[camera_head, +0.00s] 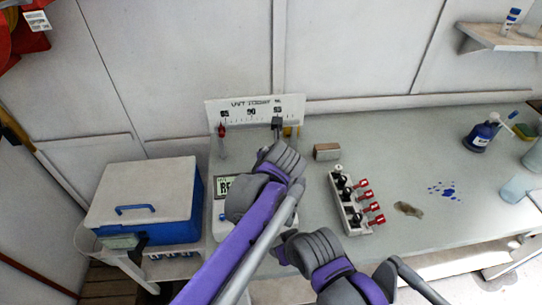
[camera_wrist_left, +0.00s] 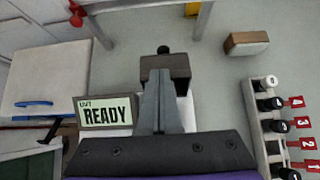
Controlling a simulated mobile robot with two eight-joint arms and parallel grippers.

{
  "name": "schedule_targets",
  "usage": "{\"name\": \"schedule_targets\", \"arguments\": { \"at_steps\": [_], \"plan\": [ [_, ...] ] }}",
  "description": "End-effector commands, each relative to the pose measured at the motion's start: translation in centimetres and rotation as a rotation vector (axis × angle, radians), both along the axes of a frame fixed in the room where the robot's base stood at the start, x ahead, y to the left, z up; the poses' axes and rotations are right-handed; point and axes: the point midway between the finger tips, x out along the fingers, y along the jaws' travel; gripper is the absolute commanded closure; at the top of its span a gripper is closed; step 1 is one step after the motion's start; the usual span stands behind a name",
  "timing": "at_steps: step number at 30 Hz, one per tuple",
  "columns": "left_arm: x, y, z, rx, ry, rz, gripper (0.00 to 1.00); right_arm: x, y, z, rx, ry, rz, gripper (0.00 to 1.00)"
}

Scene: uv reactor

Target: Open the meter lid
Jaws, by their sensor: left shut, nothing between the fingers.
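The meter (camera_head: 219,207) is a white device with a green display. The display reads READY in the left wrist view (camera_wrist_left: 106,112). My left arm covers most of the meter in the head view, and my fingers cover its middle in the wrist view. I cannot make out the lid's edge or how far it stands open. My left gripper (camera_head: 277,124) points toward the back of the bench. Its fingers (camera_wrist_left: 165,68) are together and empty. A small black knob (camera_wrist_left: 163,49) shows just past the fingertips.
A blue box with a white lid (camera_head: 140,195) stands left. A white scale frame (camera_head: 230,115) stands behind. A small brown block (camera_head: 327,152) and a rack with red numbered tags (camera_head: 352,205) stand right. The bench beyond has stains and a blue bottle (camera_head: 482,135).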

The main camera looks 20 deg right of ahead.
Motion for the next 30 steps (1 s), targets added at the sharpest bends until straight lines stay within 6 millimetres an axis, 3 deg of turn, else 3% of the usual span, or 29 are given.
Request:
{"name": "schedule_targets", "arguments": {
  "at_steps": [5, 15, 21, 30],
  "plan": [
    [-0.7, 0.2, 0.7, 0.001, 0.0, -0.002, 1.0, 0.0, 0.0, -0.1, 0.0, 0.001, 0.0, 0.45],
    [-5.3, 1.7, 5.1, 0.0, 0.001, -0.003, 1.0, -0.1, 0.0, -0.3, 0.0, 0.003, 0.0, 0.45],
    [-7.1, 2.3, 6.9, -0.001, 0.0, -0.002, 1.0, -0.2, 0.0, -0.3, 0.0, 0.003, 0.0, 0.45],
    [-7.4, 3.1, 7.2, -0.017, 0.011, 0.026, 1.0, -0.2, 0.0, -0.3, 0.0, 0.003, 0.0, 0.45]
  ]
}}
